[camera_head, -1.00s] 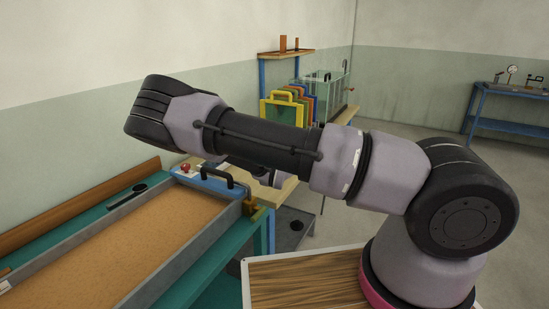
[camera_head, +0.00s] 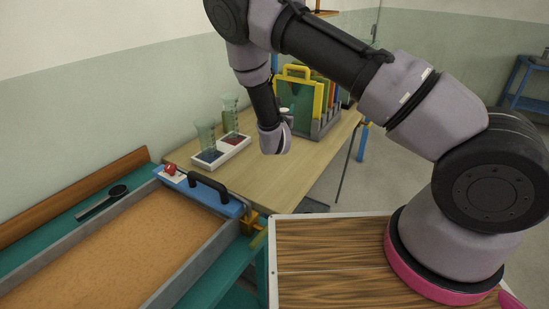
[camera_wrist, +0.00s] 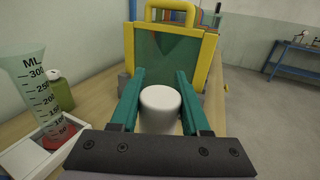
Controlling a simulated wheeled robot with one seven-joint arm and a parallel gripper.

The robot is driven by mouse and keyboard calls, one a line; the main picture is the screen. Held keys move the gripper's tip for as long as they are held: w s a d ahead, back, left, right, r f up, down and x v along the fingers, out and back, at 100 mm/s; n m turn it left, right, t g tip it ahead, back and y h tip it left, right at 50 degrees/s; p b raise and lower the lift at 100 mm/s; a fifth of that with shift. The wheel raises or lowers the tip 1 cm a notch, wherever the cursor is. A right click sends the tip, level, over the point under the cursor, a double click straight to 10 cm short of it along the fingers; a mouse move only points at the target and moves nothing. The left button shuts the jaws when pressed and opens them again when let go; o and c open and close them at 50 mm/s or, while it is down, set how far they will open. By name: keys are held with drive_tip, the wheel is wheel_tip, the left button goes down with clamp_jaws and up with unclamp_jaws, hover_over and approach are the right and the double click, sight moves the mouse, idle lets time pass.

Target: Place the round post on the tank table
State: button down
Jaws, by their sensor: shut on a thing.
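The round post, a short white cylinder (camera_wrist: 160,109), sits between the two teal fingers of my gripper (camera_wrist: 160,78) in the wrist view. My gripper is shut on it. Its pale top (camera_head: 287,111) shows just past my wrist in the head view, where my fingers are mostly hidden. The wooden-topped table (camera_head: 312,152) lies below my gripper. I take it for the tank table, though the tank is largely hidden behind my arm. The gap between post and tabletop cannot be judged.
A yellow-framed panel rack (camera_head: 297,75) stands just beyond the post. A white tray (camera_head: 238,150) with measuring beakers (camera_head: 206,136) is on the left. A sand-filled trough (camera_head: 110,255) with a black handle (camera_head: 210,185) is nearer. Table space right of my gripper looks clear.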

wheel_tip(320, 180, down, 10)
drive_tip(key=shift+a+r, duration=0.15)
drive_tip(key=shift+r, duration=0.1)
drive_tip(key=shift+f, duration=0.1)
drive_tip(key=shift+c, duration=1.9)
unclamp_jaws()
